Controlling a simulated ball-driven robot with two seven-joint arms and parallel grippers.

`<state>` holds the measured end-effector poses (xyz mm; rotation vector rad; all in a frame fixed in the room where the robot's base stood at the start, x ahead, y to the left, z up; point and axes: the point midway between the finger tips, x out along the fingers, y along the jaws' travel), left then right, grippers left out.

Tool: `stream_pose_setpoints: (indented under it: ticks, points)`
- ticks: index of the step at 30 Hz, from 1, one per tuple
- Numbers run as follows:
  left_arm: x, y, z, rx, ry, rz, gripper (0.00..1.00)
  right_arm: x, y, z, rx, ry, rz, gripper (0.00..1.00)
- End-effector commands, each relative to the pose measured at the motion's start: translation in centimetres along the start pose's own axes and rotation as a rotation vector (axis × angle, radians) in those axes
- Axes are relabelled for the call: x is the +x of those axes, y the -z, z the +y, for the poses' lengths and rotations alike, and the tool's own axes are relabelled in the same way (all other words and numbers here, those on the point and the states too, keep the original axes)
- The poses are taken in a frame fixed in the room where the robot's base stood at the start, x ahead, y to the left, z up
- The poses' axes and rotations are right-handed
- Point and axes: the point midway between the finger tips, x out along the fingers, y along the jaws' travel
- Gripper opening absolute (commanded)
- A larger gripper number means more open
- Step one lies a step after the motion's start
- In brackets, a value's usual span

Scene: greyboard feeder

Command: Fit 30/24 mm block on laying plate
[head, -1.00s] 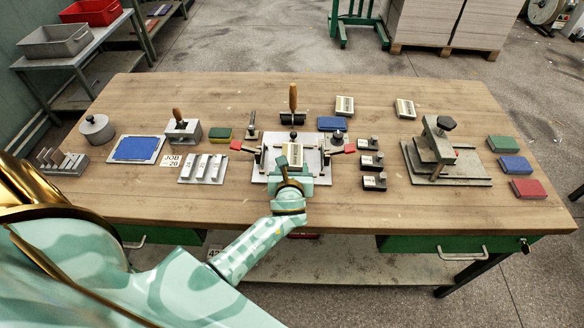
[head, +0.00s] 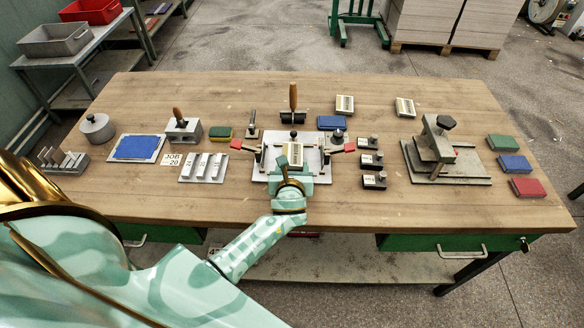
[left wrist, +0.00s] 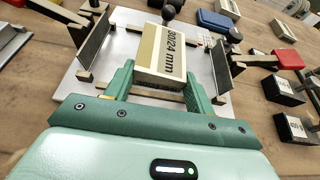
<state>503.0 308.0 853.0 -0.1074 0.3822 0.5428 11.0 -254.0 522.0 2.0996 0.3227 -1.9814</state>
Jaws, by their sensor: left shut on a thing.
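The 30/24 mm block (left wrist: 165,52) is cream with a dark-lettered label and a tan side. My left gripper (left wrist: 163,80) is shut on it, one green finger on each side. The laying plate (left wrist: 125,45) is light grey and lies under and around the block, between two upright dark side guides. I cannot tell whether the block touches the plate. In the head view the block (head: 294,153) shows just beyond my left gripper (head: 292,170), over the middle of the laying plate (head: 263,176). My right gripper is not in view.
Red-tipped levers (head: 236,145) stand out at the plate's sides. Small black blocks (head: 372,161) stand to the right, a clamp press (head: 437,150) beyond them. A blue pad (head: 138,147) and a grey holder (head: 204,167) lie left. The front right tabletop is clear.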

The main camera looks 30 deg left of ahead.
Motion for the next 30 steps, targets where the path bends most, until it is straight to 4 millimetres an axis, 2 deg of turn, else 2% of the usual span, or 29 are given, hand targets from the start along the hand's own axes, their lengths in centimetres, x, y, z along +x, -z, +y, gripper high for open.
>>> stream_pose_setpoints:
  ticks: [2, 3, 5, 13, 17, 20, 30]
  points:
    - [0.0, 0.0, 0.0, 0.0, 0.0, -0.001, 0.29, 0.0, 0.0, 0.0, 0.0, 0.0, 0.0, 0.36]
    - [0.0, 0.0, 0.0, 0.0, 0.0, -0.001, 0.65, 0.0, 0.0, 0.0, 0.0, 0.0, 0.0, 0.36]
    - [0.0, 0.0, 0.0, 0.0, 0.0, -0.001, 0.8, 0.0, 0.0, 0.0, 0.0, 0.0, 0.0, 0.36]
    - [-0.1, 0.0, 0.0, 0.0, 0.0, 0.001, 0.8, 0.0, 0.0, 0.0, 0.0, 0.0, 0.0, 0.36]
    - [-1.1, -0.1, 0.0, 0.0, 0.002, 0.001, 0.8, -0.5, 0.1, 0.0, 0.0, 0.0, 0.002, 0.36]
    - [-3.1, -0.2, 0.0, -0.001, 0.002, 0.002, 0.8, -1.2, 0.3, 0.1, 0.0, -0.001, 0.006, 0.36]
    - [-12.1, -0.2, 0.0, -0.001, 0.001, 0.002, 0.8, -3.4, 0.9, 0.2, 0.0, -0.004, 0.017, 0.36]
